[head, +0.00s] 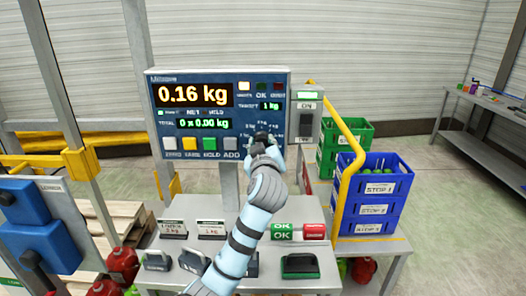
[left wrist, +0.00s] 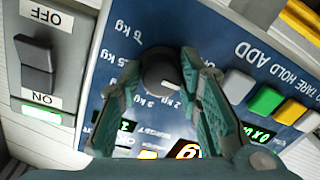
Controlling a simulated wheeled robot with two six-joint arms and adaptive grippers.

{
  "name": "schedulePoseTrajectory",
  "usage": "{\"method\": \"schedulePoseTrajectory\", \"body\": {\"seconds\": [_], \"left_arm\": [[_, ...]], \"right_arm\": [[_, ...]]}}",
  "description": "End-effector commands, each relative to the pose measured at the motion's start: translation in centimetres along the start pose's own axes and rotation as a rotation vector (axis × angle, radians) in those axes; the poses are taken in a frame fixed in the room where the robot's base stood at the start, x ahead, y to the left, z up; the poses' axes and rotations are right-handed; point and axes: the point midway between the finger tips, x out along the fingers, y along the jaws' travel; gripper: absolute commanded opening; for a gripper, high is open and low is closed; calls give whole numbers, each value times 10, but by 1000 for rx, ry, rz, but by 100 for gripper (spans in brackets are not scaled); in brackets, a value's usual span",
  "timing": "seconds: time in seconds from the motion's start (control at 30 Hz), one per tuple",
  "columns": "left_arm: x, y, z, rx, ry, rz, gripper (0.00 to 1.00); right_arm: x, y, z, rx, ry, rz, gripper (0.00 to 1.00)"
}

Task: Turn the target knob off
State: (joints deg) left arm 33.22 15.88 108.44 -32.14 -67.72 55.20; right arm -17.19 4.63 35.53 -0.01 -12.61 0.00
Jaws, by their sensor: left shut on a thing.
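The scale panel (head: 185,125) is blue and shows 0.16 kg, with 1 kg on its small target display (head: 270,106). The target knob (left wrist: 158,72) is round and black with a white pointer mark, ringed by printed kg values. The wrist view shows it upside down, with the mark on its lower right side, near the 2 kg print. My left gripper (head: 262,141) is at the panel's lower right and largely hides the knob in the head view. In the left wrist view its two green fingers (left wrist: 163,68) are shut on the knob, one on each side. My right gripper is not in view.
An on/off switch box (head: 306,122) with a lit green light stands right of the panel. Coloured buttons (head: 210,144) lie left of the knob. A bench (head: 185,215) below holds weights and OK blocks. Green and blue crates (head: 372,212) stand at right behind a yellow rail (head: 345,180).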

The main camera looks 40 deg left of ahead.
Motion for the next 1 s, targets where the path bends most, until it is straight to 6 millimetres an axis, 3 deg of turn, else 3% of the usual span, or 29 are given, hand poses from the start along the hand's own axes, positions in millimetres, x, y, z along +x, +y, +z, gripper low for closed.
{"method": "schedulePoseTrajectory", "body": {"seconds": [0.5, 1.0], "left_arm": [[0, 0, -1, -430, -26, 14, 4], [0, 0, -2, -578, -38, 18, 4]], "right_arm": [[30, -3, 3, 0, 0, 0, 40], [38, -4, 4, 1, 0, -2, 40]]}}
